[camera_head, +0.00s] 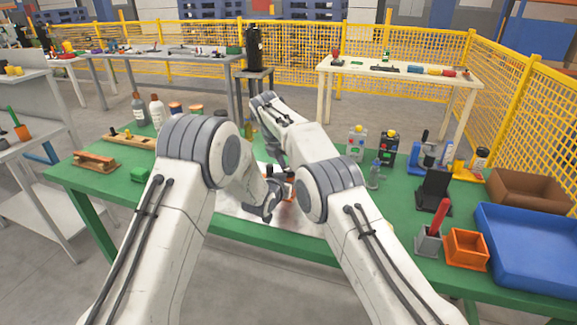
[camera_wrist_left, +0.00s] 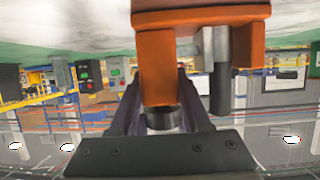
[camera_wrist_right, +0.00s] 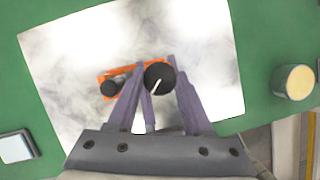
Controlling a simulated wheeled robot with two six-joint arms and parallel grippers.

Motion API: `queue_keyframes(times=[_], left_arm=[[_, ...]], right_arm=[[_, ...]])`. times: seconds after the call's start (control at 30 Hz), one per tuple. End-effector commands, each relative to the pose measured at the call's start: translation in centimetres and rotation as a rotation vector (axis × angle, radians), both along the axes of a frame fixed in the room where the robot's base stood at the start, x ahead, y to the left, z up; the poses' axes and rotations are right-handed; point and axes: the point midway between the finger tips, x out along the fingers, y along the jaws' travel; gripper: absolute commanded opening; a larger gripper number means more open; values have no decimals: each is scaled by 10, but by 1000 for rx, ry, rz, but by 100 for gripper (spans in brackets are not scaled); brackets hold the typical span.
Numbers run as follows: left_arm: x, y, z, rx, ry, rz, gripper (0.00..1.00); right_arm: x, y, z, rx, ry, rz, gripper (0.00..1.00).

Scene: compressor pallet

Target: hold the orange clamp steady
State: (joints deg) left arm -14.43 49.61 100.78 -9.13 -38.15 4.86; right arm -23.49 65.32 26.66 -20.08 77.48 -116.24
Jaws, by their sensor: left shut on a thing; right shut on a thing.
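The orange clamp (camera_head: 291,187) stands on the white sheet at the middle of the green table, partly hidden by my arms. My left gripper (camera_wrist_left: 157,112) is shut on an orange arm of the clamp (camera_wrist_left: 155,60), seen close up in the left wrist view. A grey screw and a dark rod show beside that arm. In the right wrist view, my right gripper (camera_wrist_right: 160,88) reaches down from above and is shut on a round black knob (camera_wrist_right: 158,75) with a white mark. The orange clamp (camera_wrist_right: 104,77) shows beside and below the knob there, with a second dark round part.
The white sheet (camera_wrist_right: 70,60) lies on the green table (camera_head: 330,245). At the right stand a blue tray (camera_head: 530,250), an orange bin (camera_head: 466,248) and a brown bin (camera_head: 530,188). Bottles (camera_head: 157,110) stand at back left. A jar (camera_wrist_right: 297,82) is right of the sheet.

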Motion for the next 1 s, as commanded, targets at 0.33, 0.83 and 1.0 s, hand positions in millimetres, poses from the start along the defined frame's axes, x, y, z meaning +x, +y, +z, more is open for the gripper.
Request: queue_keyframes(times=[0.33, 0.83, 1.0], left_arm=[[0, 0, 1, 0, -1, 0, 0], [0, 0, 1, -1, -1, 1, 0], [0, 0, 1, -1, -1, 1, 0]], right_arm=[[0, 0, 0, 0, -1, 2, 81], [-1, -1, 1, 1, 3, 160, 81], [-1, -3, 1, 1, 2, 348, 81]])
